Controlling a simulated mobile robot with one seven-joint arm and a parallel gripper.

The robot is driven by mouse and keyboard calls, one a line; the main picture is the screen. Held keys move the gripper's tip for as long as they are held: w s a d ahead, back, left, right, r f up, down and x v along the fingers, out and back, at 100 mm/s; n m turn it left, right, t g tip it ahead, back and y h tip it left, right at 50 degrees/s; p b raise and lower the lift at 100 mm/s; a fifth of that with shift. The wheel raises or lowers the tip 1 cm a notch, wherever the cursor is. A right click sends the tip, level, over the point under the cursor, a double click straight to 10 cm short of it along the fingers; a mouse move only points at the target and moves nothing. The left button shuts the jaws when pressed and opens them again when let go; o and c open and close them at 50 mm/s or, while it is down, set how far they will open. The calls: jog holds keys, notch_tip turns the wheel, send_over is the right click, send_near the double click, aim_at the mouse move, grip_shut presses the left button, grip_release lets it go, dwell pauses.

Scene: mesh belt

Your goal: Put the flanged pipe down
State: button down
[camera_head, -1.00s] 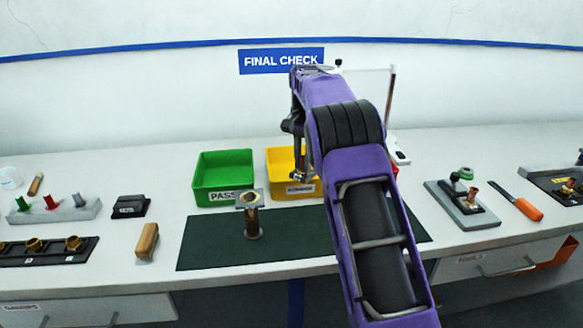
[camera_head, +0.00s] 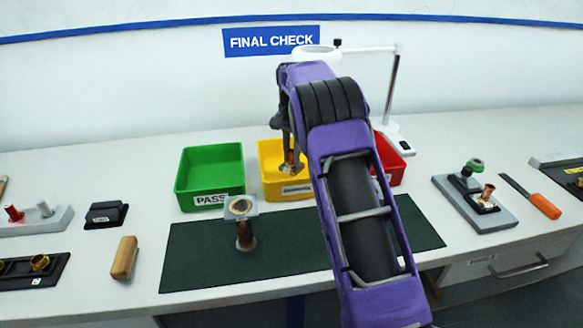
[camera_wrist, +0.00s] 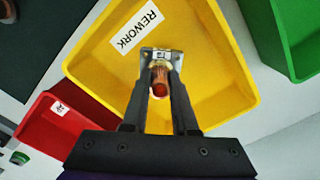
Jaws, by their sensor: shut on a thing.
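My gripper (camera_wrist: 161,72) is shut on a flanged pipe (camera_wrist: 160,84), a copper-coloured tube with a square metal flange. In the wrist view the pipe is between the fingers over the yellow REWORK bin (camera_wrist: 88,55). In the head view the held pipe (camera_head: 292,167) hangs below the gripper at the yellow bin (camera_head: 268,154), partly hidden by my arm. I cannot tell whether it touches the bin floor. Another flanged pipe (camera_head: 245,232) stands upright on the dark green mat (camera_head: 200,262), flange on top.
A green PASS bin (camera_head: 180,183) stands left of the yellow one, and a red bin (camera_head: 397,164) right of it, partly behind my arm. A lamp stand (camera_head: 392,85) rises behind. A wooden block (camera_head: 124,257) lies left of the mat; a grey fixture (camera_head: 450,200) stands right.

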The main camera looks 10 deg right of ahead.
aim_at(292, 157)
jog(key=shift+f, duration=1.9)
jog(key=c, duration=0.7)
grip_release()
notch_tip(292, 157, up, 12)
jog(key=shift+p, duration=0.6)
jog(key=shift+r, duration=0.1)
